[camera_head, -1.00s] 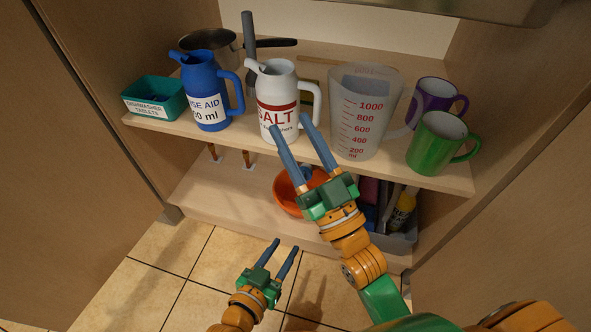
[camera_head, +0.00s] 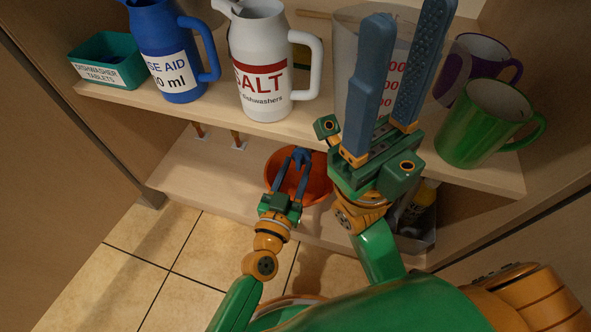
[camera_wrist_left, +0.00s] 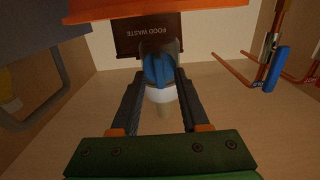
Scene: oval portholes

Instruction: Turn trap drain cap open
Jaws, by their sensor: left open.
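The blue drain cap (camera_wrist_left: 160,70) shows between my left gripper's fingers in the left wrist view, in front of a pale round fitting (camera_wrist_left: 160,95). In the head view the blue cap (camera_head: 301,157) is small, at the tips of my left gripper (camera_head: 292,172), over an orange bowl (camera_head: 318,184). The left fingers are open, one on each side of the cap; I cannot tell whether they touch it. My right gripper (camera_head: 405,65) is open and empty, raised in front of the measuring jug (camera_head: 350,30).
On the shelf (camera_head: 220,119) stand a teal tablet box (camera_head: 108,70), a blue jug (camera_head: 165,35), a white salt jug (camera_head: 262,50), a purple mug (camera_head: 480,55) and a green mug (camera_head: 480,125). A brown food waste box (camera_wrist_left: 140,25) shows beyond the cap.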

